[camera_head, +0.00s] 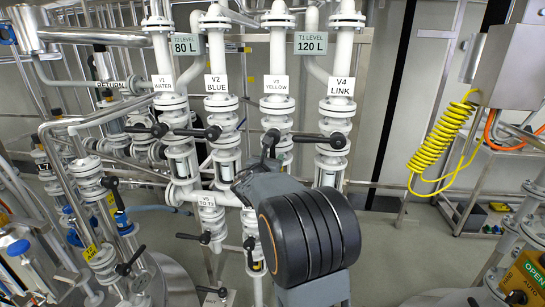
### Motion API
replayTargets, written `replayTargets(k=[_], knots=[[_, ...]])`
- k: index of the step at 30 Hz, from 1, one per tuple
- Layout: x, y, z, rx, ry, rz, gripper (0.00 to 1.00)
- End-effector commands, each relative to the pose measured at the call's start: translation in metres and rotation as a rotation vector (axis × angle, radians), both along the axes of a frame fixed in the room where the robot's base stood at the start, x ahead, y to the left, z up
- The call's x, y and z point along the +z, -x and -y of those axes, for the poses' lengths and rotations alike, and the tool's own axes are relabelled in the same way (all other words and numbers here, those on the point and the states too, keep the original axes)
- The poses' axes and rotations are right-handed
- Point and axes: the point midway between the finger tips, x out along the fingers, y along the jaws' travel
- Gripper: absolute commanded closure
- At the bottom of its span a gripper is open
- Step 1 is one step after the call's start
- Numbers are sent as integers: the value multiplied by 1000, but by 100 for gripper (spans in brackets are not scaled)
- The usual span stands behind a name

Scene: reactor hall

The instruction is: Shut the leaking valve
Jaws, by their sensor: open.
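Four labelled valves stand in a row on white flanged pipes: V1 WATER (158,130), V2 BLUE (213,133), V3 YELLOW (271,137) and V4 LINK (337,140). The black handles of V1, V2 and V4 stick out sideways to the left. V3's handle is partly hidden and seems to point toward me. Lower down, a valve labelled V5 (204,238) has its black handle out to the left. No dripping or spray shows clearly, so I cannot tell which valve leaks. My arm stands in front of V3 and the lower pipes; my gripper is hidden behind it.
Level signs T1 80 L (186,45) and T2 120 L (310,43) hang behind the pipes. More piping with black-handled valves (130,262) fills the left. A coiled yellow hose (440,130) hangs at right. Grey floor (400,250) is clear right of my arm.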

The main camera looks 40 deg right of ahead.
Motion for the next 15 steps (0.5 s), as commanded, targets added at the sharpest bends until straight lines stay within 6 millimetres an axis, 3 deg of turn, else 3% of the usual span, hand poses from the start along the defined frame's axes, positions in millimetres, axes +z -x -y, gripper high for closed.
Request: replayTargets(k=[13,15], knots=[[0,-4,6,-1,0,0,51],[0,-4,6,-1,0,0,58]])
